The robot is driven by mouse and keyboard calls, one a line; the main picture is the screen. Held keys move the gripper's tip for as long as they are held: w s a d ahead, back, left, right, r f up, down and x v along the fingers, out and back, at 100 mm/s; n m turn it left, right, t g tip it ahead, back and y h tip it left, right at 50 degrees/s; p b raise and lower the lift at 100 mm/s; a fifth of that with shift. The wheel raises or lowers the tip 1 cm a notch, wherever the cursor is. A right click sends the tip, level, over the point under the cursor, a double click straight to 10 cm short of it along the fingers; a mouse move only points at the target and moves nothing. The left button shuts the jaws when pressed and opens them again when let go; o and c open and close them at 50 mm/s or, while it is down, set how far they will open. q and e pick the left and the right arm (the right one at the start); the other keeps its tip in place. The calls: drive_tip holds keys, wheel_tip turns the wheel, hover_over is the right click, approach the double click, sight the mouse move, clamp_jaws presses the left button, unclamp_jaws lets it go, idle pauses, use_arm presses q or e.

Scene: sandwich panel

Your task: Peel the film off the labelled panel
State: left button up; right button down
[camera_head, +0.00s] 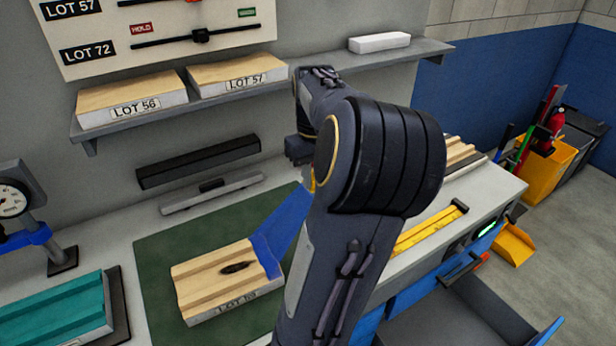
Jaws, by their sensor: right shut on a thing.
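The labelled panel (215,283) is a ribbed, wood-coloured block with a dark mark on top and a lot label on its front edge; the label's last digits are hard to read. It lies flat on the green mat (160,250). Blue film (278,237) rises from the panel's right end up towards my right gripper (306,176). My right gripper is shut on the film, above and to the right of the panel; its fingertips are mostly hidden behind my own arm. Most of the panel's top shows bare. My left gripper is not in view.
A teal-topped panel (60,312) and a dial gauge stand (58,255) are at the left. A shelf (230,95) above holds two labelled panels (132,100). A yellow bar (430,228) and another ribbed panel (462,160) lie at the right of the bench.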

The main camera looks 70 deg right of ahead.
drive_tip(key=s+d+r+p, duration=0.2)
drive_tip(key=s+d+r, duration=0.2)
drive_tip(key=s+d, duration=0.1)
drive_tip(key=shift+d+p, duration=0.4)
idle(0.5)
drive_tip(key=shift+s, duration=0.15)
